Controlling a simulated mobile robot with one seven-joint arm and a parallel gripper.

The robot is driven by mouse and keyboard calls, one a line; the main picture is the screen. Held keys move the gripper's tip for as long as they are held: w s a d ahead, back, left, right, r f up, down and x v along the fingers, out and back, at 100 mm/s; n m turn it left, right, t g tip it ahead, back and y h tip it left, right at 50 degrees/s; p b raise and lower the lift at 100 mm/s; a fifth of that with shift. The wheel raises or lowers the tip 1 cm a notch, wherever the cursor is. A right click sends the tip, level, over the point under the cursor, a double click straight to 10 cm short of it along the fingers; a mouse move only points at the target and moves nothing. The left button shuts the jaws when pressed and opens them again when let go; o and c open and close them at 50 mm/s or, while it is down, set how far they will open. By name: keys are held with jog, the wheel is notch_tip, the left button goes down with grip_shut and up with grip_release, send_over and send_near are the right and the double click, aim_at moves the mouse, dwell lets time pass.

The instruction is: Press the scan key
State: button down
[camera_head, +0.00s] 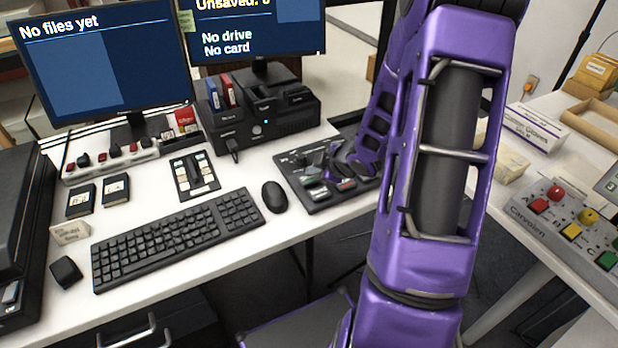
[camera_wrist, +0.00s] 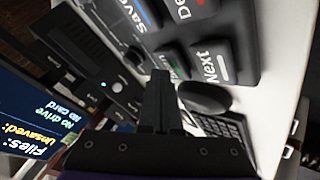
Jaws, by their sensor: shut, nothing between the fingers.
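A black key pad (camera_head: 322,201) with several large keys lies on the white desk, right of the mouse. In the wrist view its keys show close up: a "Next" key (camera_wrist: 209,66) with a white bar, a key starting "De" (camera_wrist: 192,10) with a red bar, and a key reading "Save" (camera_wrist: 135,14) with a blue bar. A key with a green mark (camera_wrist: 173,62) is mostly hidden behind the fingers; its label cannot be read. I see no scan label. My gripper (camera_wrist: 160,76) is shut and empty, fingertips over or at the pad; contact cannot be told.
A mouse (camera_head: 274,197) and keyboard (camera_head: 178,240) lie left of the pad. A black computer box (camera_head: 262,130) stands behind. The left monitor (camera_head: 105,65) reads "No files yet"; the right monitor (camera_head: 253,30) reads "No drive", "No card". A button panel (camera_head: 560,222) is on the right table.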

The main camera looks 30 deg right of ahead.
aim_at(312, 180)
jog(key=shift+f, duration=0.45)
dwell(0.5)
jog(key=shift+r, duration=0.1)
jog(key=shift+r+p, duration=0.7)
jog(key=shift+r, duration=0.1)
notch_tip(312, 180, up, 5)
jog(key=p, duration=0.5)
jog(key=shift+r, duration=0.1)
jog(key=shift+a, duration=0.1)
dwell(0.4)
